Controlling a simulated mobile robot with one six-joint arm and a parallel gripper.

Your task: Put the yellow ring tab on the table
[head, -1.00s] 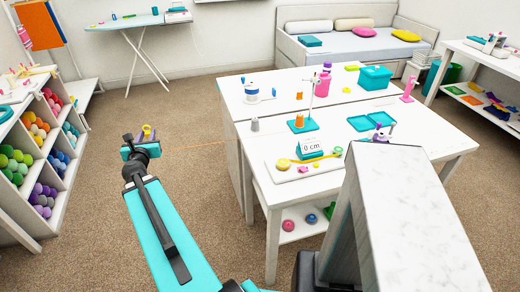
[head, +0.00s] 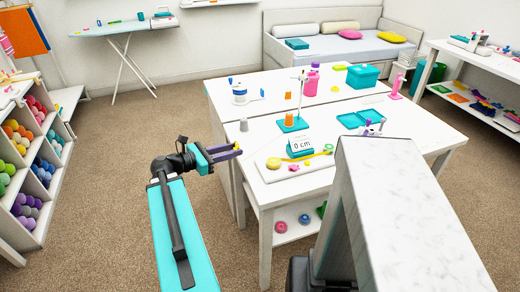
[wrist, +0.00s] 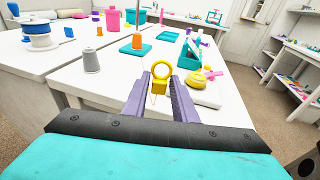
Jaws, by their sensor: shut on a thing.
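The yellow ring tab (wrist: 161,71) stands upright between the purple fingers of my gripper (wrist: 159,92), with its ring upward, in the wrist view. My gripper (head: 228,151) is shut on it. In the head view the gripper is at the near left edge of the white table (head: 258,134), seemingly above table height, and the tab is too small to make out clearly. The table's bare top also shows ahead of the fingers in the wrist view (wrist: 118,66).
A grey thimble-like cup (head: 244,125) stands near the table's left edge. The table between the grey cup and the board has bare room.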

